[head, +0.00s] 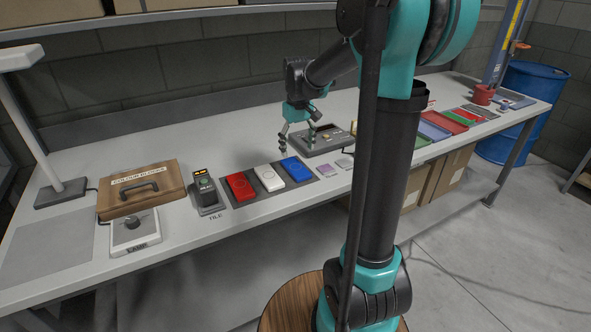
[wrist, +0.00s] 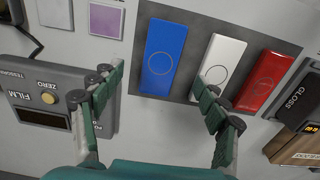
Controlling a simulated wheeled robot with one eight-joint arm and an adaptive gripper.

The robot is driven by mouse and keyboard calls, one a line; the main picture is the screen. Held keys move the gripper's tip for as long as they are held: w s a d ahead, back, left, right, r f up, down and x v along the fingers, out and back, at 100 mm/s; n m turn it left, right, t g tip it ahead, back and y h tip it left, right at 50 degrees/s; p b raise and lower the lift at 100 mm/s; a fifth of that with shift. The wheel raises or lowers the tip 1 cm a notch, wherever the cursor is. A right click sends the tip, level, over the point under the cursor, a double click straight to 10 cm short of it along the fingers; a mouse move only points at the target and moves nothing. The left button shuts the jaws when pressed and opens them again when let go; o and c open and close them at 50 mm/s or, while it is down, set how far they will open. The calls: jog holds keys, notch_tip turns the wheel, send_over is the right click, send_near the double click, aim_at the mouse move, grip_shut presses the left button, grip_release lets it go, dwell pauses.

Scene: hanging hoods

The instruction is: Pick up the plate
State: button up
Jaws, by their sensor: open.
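Three flat plates lie side by side on a dark mat (wrist: 195,50) on the bench: a red plate (head: 239,187), a white plate (head: 268,178) and a blue plate (head: 295,169). Each has a thin ring mark on its face. The wrist view shows the blue plate (wrist: 164,57), the white plate (wrist: 222,62) and the red plate (wrist: 262,80). My gripper (head: 298,140) is open and empty above the bench, just behind the blue plate. In the wrist view its fingertips (wrist: 157,84) lie left and right of the blue plate, with the right one overlapping the white plate.
A film tester (head: 322,139) stands behind the plates and a gloss meter (head: 206,196) to their left. Small pale swatches (head: 345,163) lie right of the mat; coloured trays (head: 433,131) are further right.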

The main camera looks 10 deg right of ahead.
aim_at(296, 168)
jog(key=shift+w+a+f, duration=0.1)
jog(key=shift+f, duration=1.7)
jog(key=shift+a+f, duration=0.1)
jog(key=shift+f, duration=1.7)
jog(key=c, duration=1.4)
